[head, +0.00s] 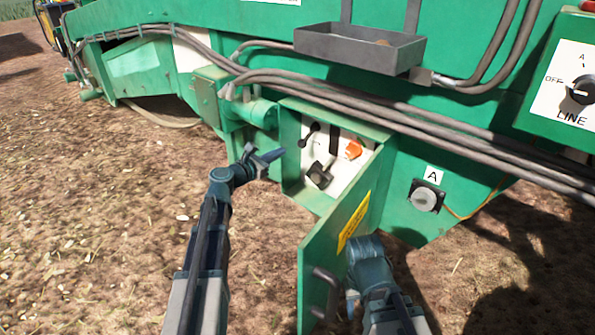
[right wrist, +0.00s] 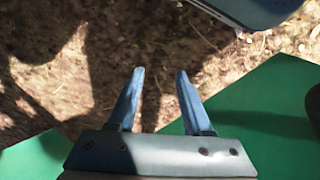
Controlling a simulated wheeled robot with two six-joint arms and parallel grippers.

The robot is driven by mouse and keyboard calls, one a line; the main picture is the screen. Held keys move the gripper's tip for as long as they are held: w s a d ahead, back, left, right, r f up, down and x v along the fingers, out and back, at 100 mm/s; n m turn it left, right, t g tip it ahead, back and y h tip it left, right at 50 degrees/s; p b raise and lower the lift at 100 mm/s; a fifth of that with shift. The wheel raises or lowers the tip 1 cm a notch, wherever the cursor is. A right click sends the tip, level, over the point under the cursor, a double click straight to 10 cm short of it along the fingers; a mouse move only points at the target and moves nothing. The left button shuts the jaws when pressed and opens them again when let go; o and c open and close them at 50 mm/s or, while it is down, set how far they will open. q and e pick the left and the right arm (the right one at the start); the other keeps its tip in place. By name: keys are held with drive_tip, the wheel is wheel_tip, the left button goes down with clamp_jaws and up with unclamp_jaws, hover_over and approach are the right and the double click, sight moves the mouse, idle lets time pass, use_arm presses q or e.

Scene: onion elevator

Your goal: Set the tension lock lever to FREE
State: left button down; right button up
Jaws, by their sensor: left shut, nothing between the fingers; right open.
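An open green control box (head: 289,150) in the machine's side holds a white panel. On it are a black-knobbed lever (head: 310,132) at upper left, a black square-ended control (head: 319,176) below and an orange control (head: 353,149) at right. I cannot read which is the tension lock lever, nor its setting. My left gripper (head: 274,155) is shut and empty, just left of the box opening, pointing towards it.
The box's green door (head: 335,235) hangs open towards me, with a yellow label (head: 354,220) and a grey handle (head: 325,280). Hoses (head: 330,100) run above the box. A grey tray (head: 350,50) sticks out higher up. A round socket marked A (head: 425,199) is to the right.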

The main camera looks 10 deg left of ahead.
sight(308, 136)
use_arm(q)
wheel_tip(308, 136, down, 7)
drive_tip(key=b, duration=0.5)
use_arm(e)
wheel_tip(308, 136, down, 7)
use_arm(q)
drive_tip(key=b+x, duration=0.1)
drive_tip(key=x, duration=1)
drive_tip(key=shift+s+a+r+p, duration=0.1)
drive_tip(key=shift+s+r+p, duration=0.25)
drive_tip(key=shift+r+p, duration=0.3)
drive_tip(key=shift+s+d+r+p, duration=0.1)
drive_tip(key=shift+s+r+p, duration=0.25)
drive_tip(key=shift+r+p, duration=0.25)
drive_tip(key=shift+s+a+r+p, duration=0.1)
drive_tip(key=shift+s+r+p, duration=0.25)
drive_tip(key=shift+r+p, duration=0.3)
use_arm(e)
drive_tip(key=shift+r, duration=1.4)
